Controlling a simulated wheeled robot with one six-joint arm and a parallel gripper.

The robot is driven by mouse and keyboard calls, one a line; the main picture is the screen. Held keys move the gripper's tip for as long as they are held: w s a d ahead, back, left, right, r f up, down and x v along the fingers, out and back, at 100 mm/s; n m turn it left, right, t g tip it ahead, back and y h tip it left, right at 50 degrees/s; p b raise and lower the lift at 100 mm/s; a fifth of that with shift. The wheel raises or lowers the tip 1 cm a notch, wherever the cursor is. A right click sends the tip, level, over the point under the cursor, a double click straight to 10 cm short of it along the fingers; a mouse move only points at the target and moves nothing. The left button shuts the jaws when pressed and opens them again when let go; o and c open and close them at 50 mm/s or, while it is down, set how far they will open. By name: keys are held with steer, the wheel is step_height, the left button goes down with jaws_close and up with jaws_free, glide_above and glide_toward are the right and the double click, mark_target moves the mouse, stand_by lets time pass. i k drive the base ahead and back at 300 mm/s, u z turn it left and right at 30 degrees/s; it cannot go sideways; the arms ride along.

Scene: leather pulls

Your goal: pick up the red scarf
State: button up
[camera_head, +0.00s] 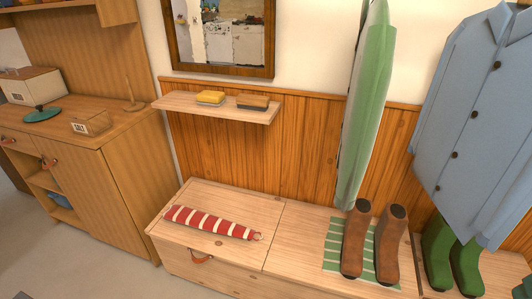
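A red, white-striped long item (209,222), which looks like the red scarf, lies flat and slightly slanted on the left lid of the wooden bench (215,191). Its left end is near the bench's left edge. Its right end has a small ring-like tip close to the seam between the lids. Nothing covers it. My gripper is not in view, so I cannot see whether it is open or shut.
Brown boots (356,240) stand on a green striped mat (334,231) at the bench's right. Green boots (438,253) are further right. A blue coat (475,120) and green garment (368,105) hang above. A shelf (180,103) holds a yellow item (210,97). A cabinet (125,190) stands left.

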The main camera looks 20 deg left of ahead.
mark_target(177, 214)
steer(key=u, duration=2.25)
steer(key=i, duration=1.9)
steer(key=z, duration=0.55)
